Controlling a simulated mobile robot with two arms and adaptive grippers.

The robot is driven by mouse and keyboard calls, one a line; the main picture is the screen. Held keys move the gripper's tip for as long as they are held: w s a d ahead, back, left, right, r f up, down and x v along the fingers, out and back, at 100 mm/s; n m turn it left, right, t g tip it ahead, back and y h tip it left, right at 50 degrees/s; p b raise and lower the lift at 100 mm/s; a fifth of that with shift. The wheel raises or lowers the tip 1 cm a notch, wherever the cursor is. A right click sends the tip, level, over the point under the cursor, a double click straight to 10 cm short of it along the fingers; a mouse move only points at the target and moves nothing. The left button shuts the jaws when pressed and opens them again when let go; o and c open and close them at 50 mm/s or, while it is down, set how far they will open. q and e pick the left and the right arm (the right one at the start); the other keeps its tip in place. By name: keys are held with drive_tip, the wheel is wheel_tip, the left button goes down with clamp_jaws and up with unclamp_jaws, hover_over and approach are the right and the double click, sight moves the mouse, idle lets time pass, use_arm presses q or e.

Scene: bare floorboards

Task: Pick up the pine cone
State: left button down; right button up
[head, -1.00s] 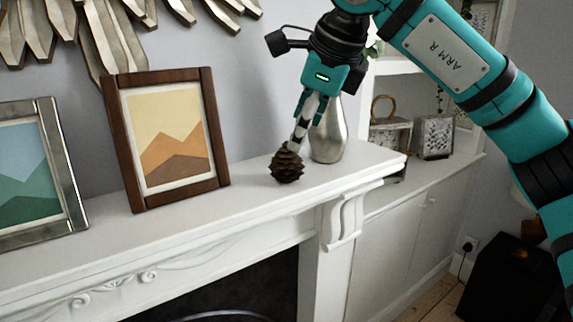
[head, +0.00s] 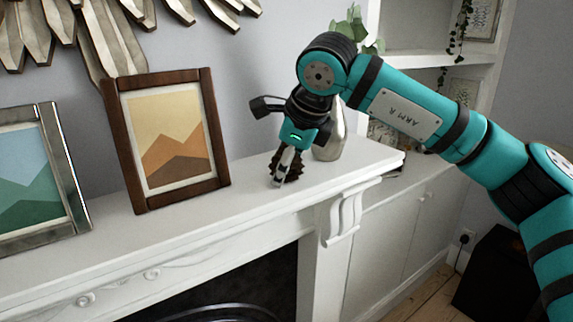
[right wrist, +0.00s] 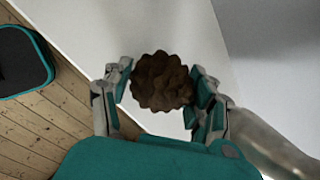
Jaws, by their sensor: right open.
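The brown pine cone (head: 293,168) stands on the white mantel shelf (head: 240,207), partly hidden behind my right gripper (head: 281,178) in the head view. My right gripper points down at it with its fingers low, close to the shelf. In the right wrist view the pine cone (right wrist: 162,82) lies between the two open fingers of my right gripper (right wrist: 160,88). The right finger is very close to the cone and a small gap shows at the left finger. Whether either finger touches it I cannot tell. My left gripper is not in view.
A silver vase (head: 331,137) stands just behind and right of the pine cone; it also shows in the right wrist view (right wrist: 265,140). A brown-framed picture (head: 170,140) and a silver-framed picture (head: 40,180) stand to the left. The shelf front between is clear.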

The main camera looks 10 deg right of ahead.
drive_tip(key=c, duration=0.6)
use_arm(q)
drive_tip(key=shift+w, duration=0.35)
use_arm(e)
drive_tip(key=shift+o, duration=0.2)
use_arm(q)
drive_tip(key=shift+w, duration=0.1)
